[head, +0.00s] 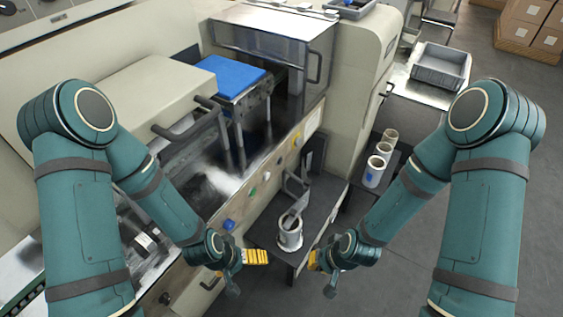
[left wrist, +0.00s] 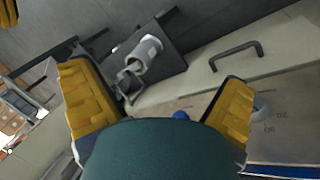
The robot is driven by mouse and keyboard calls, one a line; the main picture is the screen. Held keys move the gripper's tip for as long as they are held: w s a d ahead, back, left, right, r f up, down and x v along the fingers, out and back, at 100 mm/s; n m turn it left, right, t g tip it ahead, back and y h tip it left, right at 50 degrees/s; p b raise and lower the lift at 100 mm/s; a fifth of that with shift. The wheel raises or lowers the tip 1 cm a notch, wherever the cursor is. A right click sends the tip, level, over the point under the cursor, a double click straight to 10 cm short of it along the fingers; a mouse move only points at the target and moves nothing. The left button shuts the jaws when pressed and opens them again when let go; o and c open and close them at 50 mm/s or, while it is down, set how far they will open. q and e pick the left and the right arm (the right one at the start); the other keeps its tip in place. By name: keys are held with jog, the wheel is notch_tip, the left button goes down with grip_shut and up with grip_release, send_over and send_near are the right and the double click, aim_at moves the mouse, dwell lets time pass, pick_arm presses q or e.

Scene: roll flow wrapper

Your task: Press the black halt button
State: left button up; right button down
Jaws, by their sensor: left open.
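The beige machine's front panel (head: 240,208) carries a row of small controls: a blue knob (head: 228,224), a green button (head: 252,191), a pale button (head: 266,176) and a yellow one (head: 297,140). A dark round part (head: 164,298) shows lower on the front; I cannot tell whether it is the black halt button. My left gripper (head: 257,257) is right of the blue knob, apart from the panel. In the left wrist view its yellow fingers (left wrist: 160,105) are spread and empty, with the blue knob (left wrist: 181,115) visible beyond. My right gripper (head: 313,260) hangs farther right; its opening is unclear.
A grey-white canister (head: 290,232) holding a tool stands on a dark shelf between my grippers. Several pale rolls (head: 374,172) stand on another dark shelf. A grey bin (head: 440,66) is at the back right.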

pick_arm(q)
grip_shut()
jog(key=c, duration=1.6)
grip_release()
